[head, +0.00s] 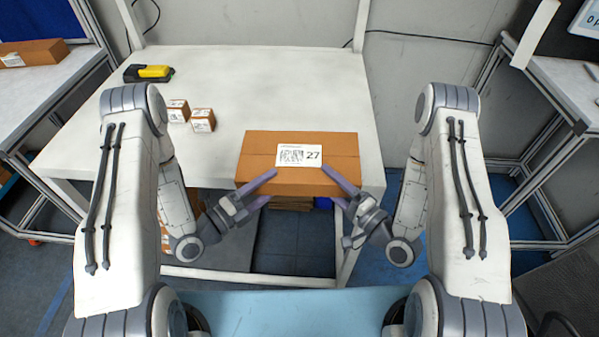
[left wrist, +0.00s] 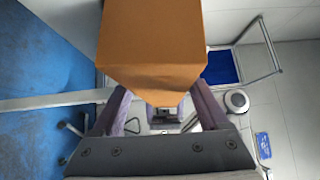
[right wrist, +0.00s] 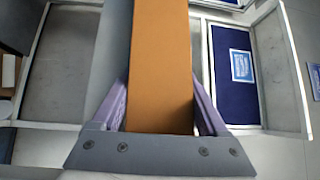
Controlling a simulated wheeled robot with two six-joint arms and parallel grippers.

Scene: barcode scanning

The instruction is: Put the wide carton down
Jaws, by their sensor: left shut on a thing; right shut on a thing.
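The wide carton (head: 255,150) is a brown box with a white code label marked 27, seen in the head view over the front right part of the white table (head: 290,90). My left gripper (head: 268,187) is shut on its left end, and my right gripper (head: 331,185) is shut on its right end. The carton also sits between the fingers in the left wrist view (left wrist: 150,45) and the right wrist view (right wrist: 160,70). It looks level and overlaps the table's front edge. I cannot tell whether its underside touches the table.
Two small cartons (head: 178,111) (head: 202,120) stand on the table to the left. A black and yellow device (head: 149,73) lies at the back left. The table's middle and back right are clear. Another brown box (head: 35,52) lies on the left side table.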

